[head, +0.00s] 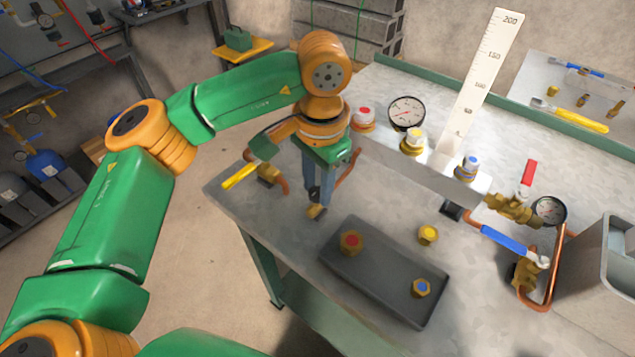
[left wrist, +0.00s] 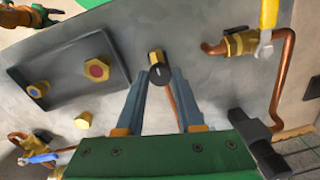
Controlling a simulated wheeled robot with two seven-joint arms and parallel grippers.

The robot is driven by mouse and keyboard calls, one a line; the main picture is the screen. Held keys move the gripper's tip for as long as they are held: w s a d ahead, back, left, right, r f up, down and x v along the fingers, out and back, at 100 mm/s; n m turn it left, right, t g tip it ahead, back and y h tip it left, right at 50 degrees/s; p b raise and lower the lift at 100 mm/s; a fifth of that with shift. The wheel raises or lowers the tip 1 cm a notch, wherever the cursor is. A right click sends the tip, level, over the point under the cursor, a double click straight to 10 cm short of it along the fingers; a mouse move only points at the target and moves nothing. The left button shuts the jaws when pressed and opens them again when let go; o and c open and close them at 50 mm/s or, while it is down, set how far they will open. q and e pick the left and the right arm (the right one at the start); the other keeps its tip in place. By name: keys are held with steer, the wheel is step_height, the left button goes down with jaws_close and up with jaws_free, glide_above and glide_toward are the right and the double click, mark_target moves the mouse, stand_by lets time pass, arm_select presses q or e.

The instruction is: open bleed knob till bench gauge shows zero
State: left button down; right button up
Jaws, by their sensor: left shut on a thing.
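My left gripper (head: 318,198) points down at the left part of the bench, shut on a small black knob (left wrist: 160,74) on a brass fitting (left wrist: 155,57). In the left wrist view the knob sits between the two fingertips (left wrist: 161,84). In the head view the fingers partly hide it. One round white-faced gauge (head: 406,112) stands at the back of the bench, and another gauge (head: 549,210) is on the pipework at the right. Their needle readings are too small to tell.
A dark tray (head: 375,285) holds red and blue brass fittings, with a yellow one (head: 428,234) by its edge. A yellow-handled valve (head: 240,176) is left of my gripper. Red (head: 529,173) and blue (head: 503,240) valve handles and a grey bin (head: 603,270) are at the right.

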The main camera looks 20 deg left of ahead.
mark_target(318, 193)
stand_by(0.5)
arm_select(q)
steer(key=c, duration=0.5)
jaws_free()
steer(key=shift+c, duration=0.2)
step_height(318, 193, up, 7)
steer(key=shift+s+d+r+p, duration=0.1)
steer(key=shift+d+r+p, duration=0.05)
steer(key=shift+p, duration=0.15)
